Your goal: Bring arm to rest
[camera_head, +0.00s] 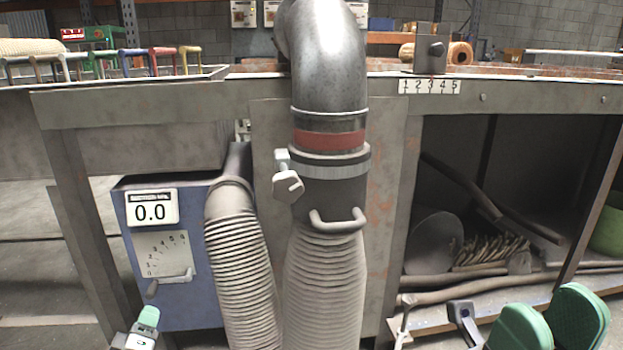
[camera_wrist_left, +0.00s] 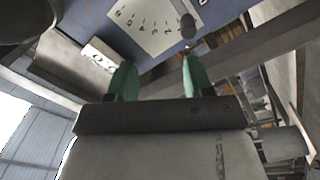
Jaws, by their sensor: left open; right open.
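My left gripper (camera_head: 143,328) is at the lower left edge of the head view, below the blue suction box (camera_head: 185,300). In the left wrist view its two green fingers (camera_wrist_left: 160,78) are apart with nothing between them, and the box's dial face (camera_wrist_left: 150,22) is beyond them. My right gripper (camera_head: 549,322) is at the lower right, in front of the bench's open bay. Its green fingers are apart, with nothing seen held. Much of both arms is out of view.
A ribbed hose (camera_head: 325,285) hangs from a metal elbow pipe (camera_head: 328,55) at the centre, with a clamp (camera_head: 350,165) at the joint. A second ribbed hose (camera_head: 240,270) runs beside the box. Rods and scrap lie on the bay's shelf (camera_head: 490,308).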

